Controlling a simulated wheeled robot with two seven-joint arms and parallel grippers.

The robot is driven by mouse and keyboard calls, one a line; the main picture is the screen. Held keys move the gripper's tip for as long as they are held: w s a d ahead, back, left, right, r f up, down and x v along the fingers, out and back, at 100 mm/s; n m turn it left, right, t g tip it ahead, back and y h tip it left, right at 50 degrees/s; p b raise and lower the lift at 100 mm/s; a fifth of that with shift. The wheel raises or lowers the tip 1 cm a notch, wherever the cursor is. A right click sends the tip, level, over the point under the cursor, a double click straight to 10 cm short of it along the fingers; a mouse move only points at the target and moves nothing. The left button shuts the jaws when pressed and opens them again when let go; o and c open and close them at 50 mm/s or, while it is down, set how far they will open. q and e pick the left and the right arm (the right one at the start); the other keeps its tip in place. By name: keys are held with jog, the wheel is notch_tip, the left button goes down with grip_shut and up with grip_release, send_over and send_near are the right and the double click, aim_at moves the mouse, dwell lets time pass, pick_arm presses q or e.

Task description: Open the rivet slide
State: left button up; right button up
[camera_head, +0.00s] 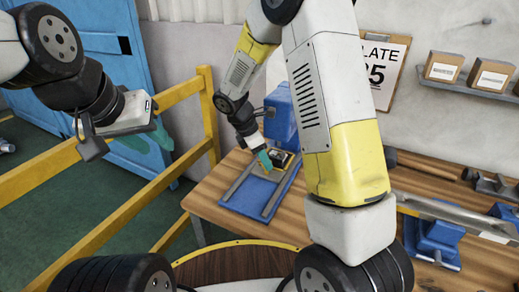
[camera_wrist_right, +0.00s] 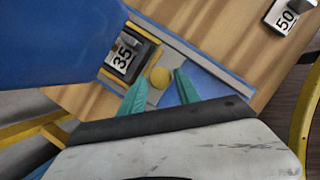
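The rivet slide is a black block (camera_wrist_right: 130,55) labelled "35" with a round yellow knob (camera_wrist_right: 160,78) beside it on a grey plate. It sits at the far end of a blue base (camera_head: 246,197) with two grey rails, on the wooden table. My right gripper (camera_wrist_right: 161,73) is open, its teal fingers on either side of the knob in the right wrist view, with narrow gaps showing. In the head view this gripper (camera_head: 264,160) is small and partly covers the slide. My left gripper (camera_head: 150,140) hangs at the left, away from the table; its finger gap is unclear.
A blue block (camera_head: 281,118) stands close behind the slide and fills the upper left of the right wrist view (camera_wrist_right: 60,45). A "50" label (camera_wrist_right: 286,14) lies beyond the rail. Yellow railings (camera_head: 150,215) stand left of the table. Blue clamps (camera_head: 435,240) hold a bar at right.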

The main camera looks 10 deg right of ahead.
jog(key=shift+d+f, duration=0.2)
jog(key=shift+f, duration=0.3)
jog(key=shift+c, duration=0.5)
grip_shut()
dwell(0.6)
